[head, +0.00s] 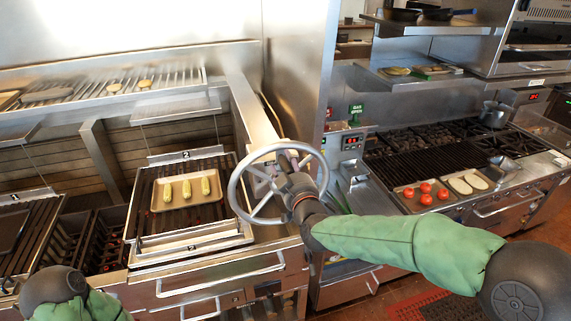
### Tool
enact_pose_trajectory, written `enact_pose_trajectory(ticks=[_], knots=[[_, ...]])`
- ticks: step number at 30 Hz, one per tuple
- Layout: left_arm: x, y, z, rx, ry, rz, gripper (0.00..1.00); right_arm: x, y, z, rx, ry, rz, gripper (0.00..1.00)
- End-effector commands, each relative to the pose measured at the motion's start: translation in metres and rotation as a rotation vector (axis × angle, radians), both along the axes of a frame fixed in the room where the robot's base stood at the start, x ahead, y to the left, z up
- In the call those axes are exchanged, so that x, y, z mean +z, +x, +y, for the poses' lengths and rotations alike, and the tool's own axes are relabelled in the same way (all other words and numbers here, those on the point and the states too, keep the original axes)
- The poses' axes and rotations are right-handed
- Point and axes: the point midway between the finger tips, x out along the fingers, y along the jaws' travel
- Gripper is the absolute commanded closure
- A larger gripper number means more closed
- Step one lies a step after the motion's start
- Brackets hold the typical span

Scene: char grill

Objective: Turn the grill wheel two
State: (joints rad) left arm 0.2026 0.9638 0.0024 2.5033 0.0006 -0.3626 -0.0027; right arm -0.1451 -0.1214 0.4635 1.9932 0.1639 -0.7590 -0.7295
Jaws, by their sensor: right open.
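The grill wheel (242,190) is a grey metal handwheel with spokes, upright at the right side of the grill. My right arm in a green sleeve comes in from the right. My right gripper (288,165) is at the wheel's upper right rim, with its fingers open around or beside it; I cannot tell if they touch it. The grill marked 2 (146,215) lies left of the wheel and carries a tray (160,205) with three corn cobs (185,189). My left arm shows only at the bottom left corner; its gripper is out of view.
A raised rack (185,77) with food runs along the back left. A stove (440,150) stands at the right with tomatoes (426,188) on a tray and a pot (494,114). Drawer handles (220,275) stick out below the grill. A metal post stands behind the wheel.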

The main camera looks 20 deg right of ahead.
Motion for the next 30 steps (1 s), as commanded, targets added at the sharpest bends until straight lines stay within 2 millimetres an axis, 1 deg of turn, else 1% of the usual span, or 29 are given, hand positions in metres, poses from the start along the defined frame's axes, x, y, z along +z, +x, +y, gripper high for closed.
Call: enact_pose_trajectory(ticks=[4,12,14,15,16,17,18,26,30], knots=[[0.0012,-0.0001,0.0,0.0,0.0,0.0,0.6,0.0005,0.0054,0.0,0.0,0.0,-0.001,0.49],[0.0011,-0.0001,-0.0001,0.0,0.0,0.0,0.6,0.0,0.0059,0.0,0.0,0.001,-0.001,0.49],[0.0011,-0.0001,-0.0001,0.0,0.0,0.0,0.6,0.0,0.0058,0.0001,0.0,0.001,0.0,0.66],[0.0011,-0.0001,-0.0001,0.0,0.0,0.0,0.6,0.0,0.0058,0.0,0.0,0.001,0.0,0.77],[0.0011,-0.0001,-0.0001,0.0,0.0,0.0,0.6,0.0,0.0058,0.0,0.0,0.001,0.0,0.86],[0.0011,-0.0001,-0.0001,0.0,0.0,0.0,0.6,0.0,0.0058,0.0,0.0,0.0,0.0,0.94],[0.0011,-0.0001,-0.0001,0.0,0.0,0.0,0.6,-0.0002,0.0057,0.0001,0.0,0.001,0.0,1.0],[0.0002,0.0,0.0,0.0,0.0,0.0,0.6,-0.0018,0.0055,-0.0002,0.0,0.003,0.003,1.0],[-0.0048,-0.0001,0.0,0.0,0.0,0.0,0.6,-0.0034,0.0055,-0.0023,0.0,0.02,0.005,1.0]])
